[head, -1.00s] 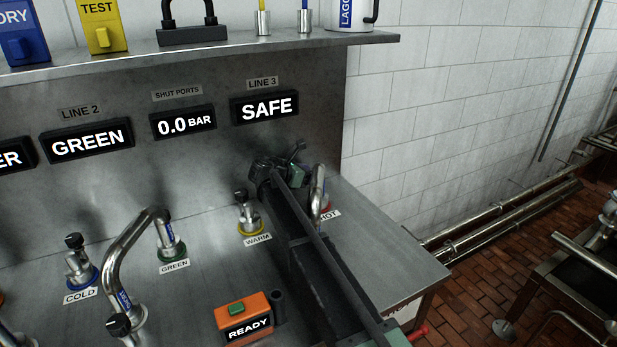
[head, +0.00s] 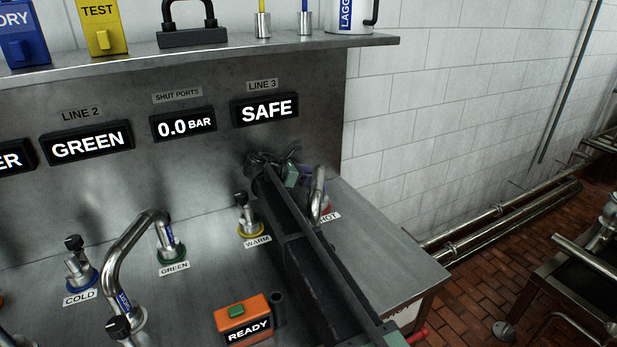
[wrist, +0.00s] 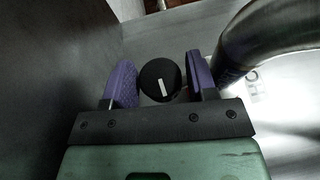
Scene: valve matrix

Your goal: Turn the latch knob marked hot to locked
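The black round latch knob (wrist: 162,80) with a white pointer line shows in the wrist view between the two purple finger pads of my gripper (wrist: 160,84). The pads stand on either side of it with a visible gap to each, so my gripper is open around the knob. The pointer line is close to upright in that view, tilted slightly. In the head view my gripper (head: 300,174) is at the back right of the bench, by the HOT label (head: 329,216). My arm hides the knob there. The LINE 3 display (head: 265,109) reads SAFE.
A bent steel pipe (wrist: 245,45) rises close beside the right finger; it also shows in the head view (head: 318,190). The WARM valve (head: 248,219) stands left of my arm. An orange READY box (head: 243,315) sits at the front. The bench right of HOT is clear.

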